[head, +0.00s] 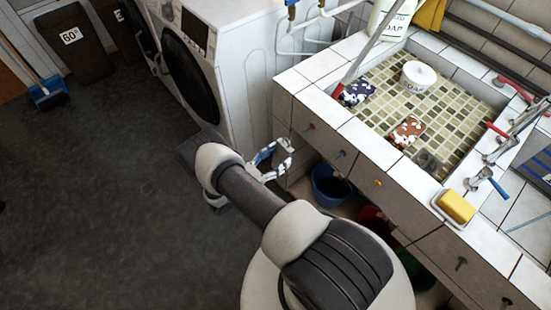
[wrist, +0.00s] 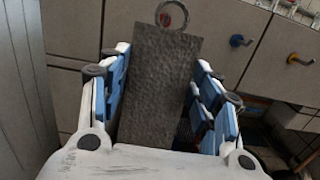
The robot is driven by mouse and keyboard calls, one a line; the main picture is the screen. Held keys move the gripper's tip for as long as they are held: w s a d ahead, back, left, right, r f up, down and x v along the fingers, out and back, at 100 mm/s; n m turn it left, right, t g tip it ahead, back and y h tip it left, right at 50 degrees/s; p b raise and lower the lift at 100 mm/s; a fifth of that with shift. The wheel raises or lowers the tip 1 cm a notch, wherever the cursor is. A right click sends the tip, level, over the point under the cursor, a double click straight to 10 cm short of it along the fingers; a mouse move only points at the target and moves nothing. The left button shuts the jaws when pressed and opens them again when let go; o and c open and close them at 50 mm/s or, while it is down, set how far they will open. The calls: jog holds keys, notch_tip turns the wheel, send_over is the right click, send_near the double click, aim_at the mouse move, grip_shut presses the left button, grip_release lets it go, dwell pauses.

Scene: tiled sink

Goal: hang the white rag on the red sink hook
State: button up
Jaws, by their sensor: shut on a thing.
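My gripper (head: 272,152) is in front of the left end of the tiled sink. In the wrist view, my gripper (wrist: 165,95) is shut on a rag (wrist: 155,85) that looks dark grey, not white. The rag hangs flat between the blue-padded fingers, with a metal ring (wrist: 172,14) at its top end. A small hook (head: 309,126) is the leftmost on the sink front; it looks dark reddish, but is too small to be sure. Part of a hook shows within the ring's outline in the wrist view. I cannot tell whether the ring touches it.
A blue hook (wrist: 240,40) and a yellow hook (wrist: 300,58) are to the right on the sink front. A white washing machine (head: 215,60) stands left of the sink. A blue bucket (head: 330,186) is under the sink.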

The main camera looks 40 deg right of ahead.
jog(key=d+f+b, duration=0.1)
jog(key=d+f, duration=0.1)
jog(key=d, duration=0.6)
jog(key=shift+w+d, duration=0.35)
jog(key=shift+d, duration=0.05)
dwell(0.5)
dwell(0.6)
jog(key=o, duration=1.7)
jog(key=a, duration=1.2)
jog(key=shift+s+f, duration=0.35)
jog(key=shift+s, duration=0.05)
